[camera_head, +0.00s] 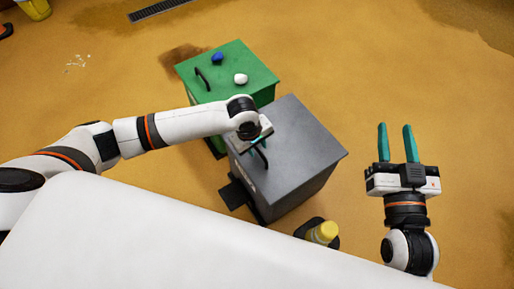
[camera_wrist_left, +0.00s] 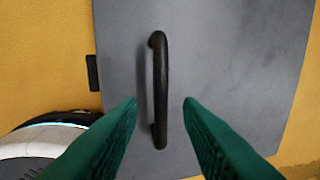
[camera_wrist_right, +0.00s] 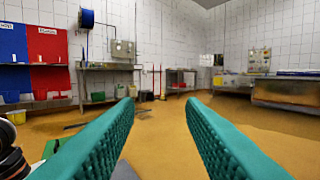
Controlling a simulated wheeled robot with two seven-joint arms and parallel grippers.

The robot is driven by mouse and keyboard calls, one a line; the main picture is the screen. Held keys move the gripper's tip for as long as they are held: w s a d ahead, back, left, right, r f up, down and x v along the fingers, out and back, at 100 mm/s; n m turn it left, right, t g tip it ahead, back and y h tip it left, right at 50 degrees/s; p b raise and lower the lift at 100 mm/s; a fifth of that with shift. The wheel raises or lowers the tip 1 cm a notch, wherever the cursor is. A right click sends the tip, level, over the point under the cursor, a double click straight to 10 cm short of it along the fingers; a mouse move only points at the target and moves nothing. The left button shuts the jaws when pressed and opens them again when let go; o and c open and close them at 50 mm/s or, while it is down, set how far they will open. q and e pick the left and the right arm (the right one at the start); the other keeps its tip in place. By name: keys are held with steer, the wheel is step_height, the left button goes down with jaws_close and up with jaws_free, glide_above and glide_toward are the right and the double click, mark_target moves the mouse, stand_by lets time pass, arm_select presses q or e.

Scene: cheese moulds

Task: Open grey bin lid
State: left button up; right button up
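The grey bin (camera_head: 300,165) stands on the floor with its flat lid (camera_wrist_left: 225,70) lying closed. A black bar handle (camera_wrist_left: 160,90) is fixed on the lid; it also shows in the head view (camera_head: 261,156), partly hidden by my left gripper. My left gripper (camera_head: 258,143) is over the lid. In the left wrist view its open green fingers (camera_wrist_left: 160,108) lie on either side of the handle's near end, with gaps on both sides. I cannot tell how far above the handle they are. My right gripper (camera_head: 395,127) is open and empty, right of the bin.
A green bin (camera_head: 222,75) with a black handle, a blue lump (camera_head: 217,58) and a white lump (camera_head: 240,79) on its lid stands behind the grey bin. A yellow-capped item (camera_head: 324,232) is near the grey bin's front. Floor on the right is clear.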

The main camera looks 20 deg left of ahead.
arm_select(q)
steer(key=shift+d+f, duration=0.1)
steer(key=shift+f, duration=0.3)
steer(key=shift+c, duration=0.5)
jaws_close()
steer(key=shift+w+r, duration=0.1)
steer(key=shift+r, duration=0.05)
